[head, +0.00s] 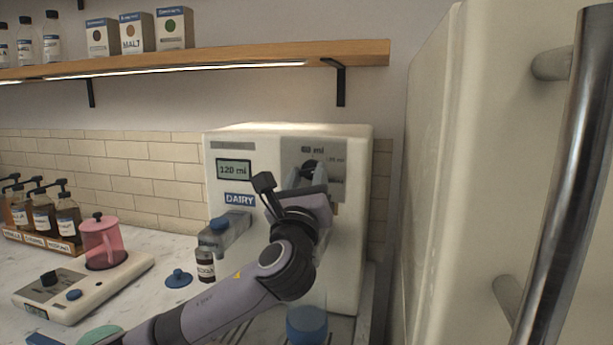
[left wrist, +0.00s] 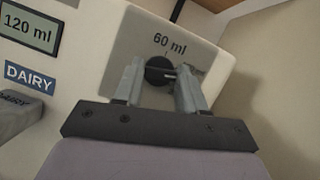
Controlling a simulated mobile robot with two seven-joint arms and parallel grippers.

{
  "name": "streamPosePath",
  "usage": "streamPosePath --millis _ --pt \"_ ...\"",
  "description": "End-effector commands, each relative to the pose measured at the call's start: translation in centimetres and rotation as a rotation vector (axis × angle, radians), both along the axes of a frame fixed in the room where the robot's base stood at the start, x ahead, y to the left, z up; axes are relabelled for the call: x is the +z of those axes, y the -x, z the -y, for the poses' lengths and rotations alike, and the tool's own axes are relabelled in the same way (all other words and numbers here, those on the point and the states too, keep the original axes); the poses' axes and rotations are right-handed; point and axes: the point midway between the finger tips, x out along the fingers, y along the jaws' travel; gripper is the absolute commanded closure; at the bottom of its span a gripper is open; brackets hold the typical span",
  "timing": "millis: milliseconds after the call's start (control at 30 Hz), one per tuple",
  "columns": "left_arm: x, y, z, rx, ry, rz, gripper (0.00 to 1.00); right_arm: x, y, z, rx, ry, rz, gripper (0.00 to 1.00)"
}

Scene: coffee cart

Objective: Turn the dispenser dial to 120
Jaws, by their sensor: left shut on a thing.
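The white dairy dispenser (head: 349,230) stands on the counter against the tiled wall. Its display (head: 233,169) reads 120 ml, and the display (left wrist: 29,28) in the left wrist view also reads 120 ml. The dark round dial (left wrist: 158,70) sits below a "60 ml" mark on the front panel. My left gripper (left wrist: 160,82) has its two fingers on either side of the dial and is shut on it. In the head view my left gripper (head: 314,180) and wrist hide most of the dial and its markings. My right gripper is not in view.
A pink pitcher (head: 101,243) sits on a white appliance (head: 75,295) at left. A large cream door with a metal handle (head: 573,190) fills the right side. A shelf (head: 200,62) runs above.

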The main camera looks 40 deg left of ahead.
Motion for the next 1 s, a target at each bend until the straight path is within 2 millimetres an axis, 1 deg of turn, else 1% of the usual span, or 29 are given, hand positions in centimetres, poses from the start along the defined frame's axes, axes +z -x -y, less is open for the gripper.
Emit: streamPosePath --millis 200,400,633,1000 --pt "0.17 -0.05 0.08 0.0 0.132 0.073 0.9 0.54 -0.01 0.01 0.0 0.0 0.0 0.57" --pt "0.21 -0.05 0.1 0.0 0.204 0.115 0.9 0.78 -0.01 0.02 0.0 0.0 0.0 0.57" --pt "0.19 -0.05 0.09 0.0 0.241 0.135 0.9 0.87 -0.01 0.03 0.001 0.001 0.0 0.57" --pt "0.2 -0.04 0.08 0.001 0.244 0.138 0.9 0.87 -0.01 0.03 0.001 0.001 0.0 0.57"
